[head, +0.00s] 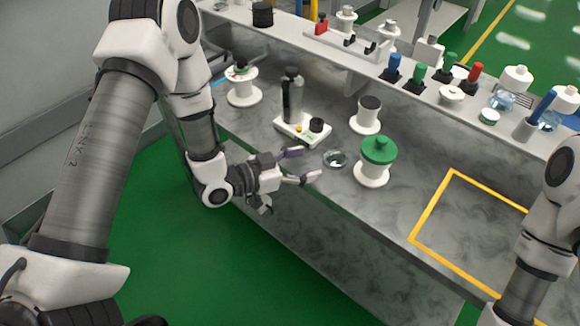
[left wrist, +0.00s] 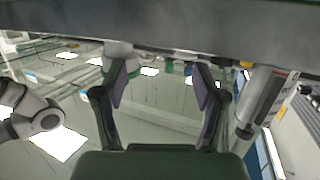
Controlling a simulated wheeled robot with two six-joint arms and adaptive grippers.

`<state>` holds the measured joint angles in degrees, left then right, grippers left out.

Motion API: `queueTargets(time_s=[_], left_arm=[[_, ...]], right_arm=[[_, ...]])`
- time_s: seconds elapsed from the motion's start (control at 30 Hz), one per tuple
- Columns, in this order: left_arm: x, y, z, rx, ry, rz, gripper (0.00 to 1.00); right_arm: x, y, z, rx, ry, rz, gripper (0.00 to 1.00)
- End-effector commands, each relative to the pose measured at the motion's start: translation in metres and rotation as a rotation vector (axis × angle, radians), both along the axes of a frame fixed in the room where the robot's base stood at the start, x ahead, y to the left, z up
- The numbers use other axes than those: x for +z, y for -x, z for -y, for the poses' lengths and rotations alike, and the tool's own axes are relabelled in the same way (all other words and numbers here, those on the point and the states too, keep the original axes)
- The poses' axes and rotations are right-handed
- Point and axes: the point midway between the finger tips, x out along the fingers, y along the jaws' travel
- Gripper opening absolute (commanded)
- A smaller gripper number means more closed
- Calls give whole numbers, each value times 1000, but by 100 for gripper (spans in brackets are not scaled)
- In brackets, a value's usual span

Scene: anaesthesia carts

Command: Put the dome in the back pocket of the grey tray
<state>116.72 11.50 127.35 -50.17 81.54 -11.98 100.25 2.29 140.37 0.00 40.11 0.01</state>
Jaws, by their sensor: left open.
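A small clear glassy piece (head: 335,158), which looks like the dome, rests on the grey marbled worktop in the head view. My left gripper (head: 306,164) is just left of it, with its fingers apart and pointing towards it. A small gap shows between the fingertips and the piece. In the left wrist view the fingers of my left gripper (left wrist: 161,82) are spread with nothing between them. I cannot make out for certain a grey tray with pockets. My right gripper is out of view; only part of my right arm shows.
A green-topped white spool (head: 376,160) stands close right of the clear piece. A white base (head: 290,127) with a grey bottle stands behind my left gripper, and a black-topped spool (head: 366,115) behind the piece. A yellow-outlined area (head: 475,230) at right is clear.

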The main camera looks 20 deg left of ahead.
Motion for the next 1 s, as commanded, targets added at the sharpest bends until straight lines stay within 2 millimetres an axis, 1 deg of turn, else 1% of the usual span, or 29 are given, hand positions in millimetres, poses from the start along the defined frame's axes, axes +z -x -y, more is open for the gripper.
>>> queueTargets(time_s=[0.03,0.1,0.2,0.3,0.47,0.53,0.57,0.67,0.7,0.77,0.8,0.83,0.9,0.93,0.97,1.0], left_arm=[[2,8,-10,8,5,-2,71],[6,19,-19,6,6,0,71],[8,29,-28,3,2,1,71],[10,34,-31,0,2,1,71],[10,36,-32,-1,-1,0,71],[-2,38,-32,11,-15,-46,71],[-13,41,-32,23,-30,-91,71],[-73,65,-37,107,-114,-345,71],[-104,84,-42,158,-160,-481,71],[-148,122,-53,252,-239,-705,71],[-172,152,-62,324,-292,-850,71],[-186,174,-69,380,-330,-951,71],[-207,222,-84,499,-406,-1142,71],[-211,238,-89,543,-431,-1202,71],[-214,251,-92,579,-450,-1249,78],[-217,263,-96,615,-468,-1292,90]], right_arm=[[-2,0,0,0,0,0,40],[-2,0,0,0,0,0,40],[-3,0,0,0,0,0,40],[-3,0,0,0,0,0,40],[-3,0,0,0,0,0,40],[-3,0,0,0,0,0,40],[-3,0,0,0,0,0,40],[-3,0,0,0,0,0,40],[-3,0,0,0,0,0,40],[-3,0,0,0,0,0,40],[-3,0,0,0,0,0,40],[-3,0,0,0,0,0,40],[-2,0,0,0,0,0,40],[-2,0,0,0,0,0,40],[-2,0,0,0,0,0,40],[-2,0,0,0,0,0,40]])
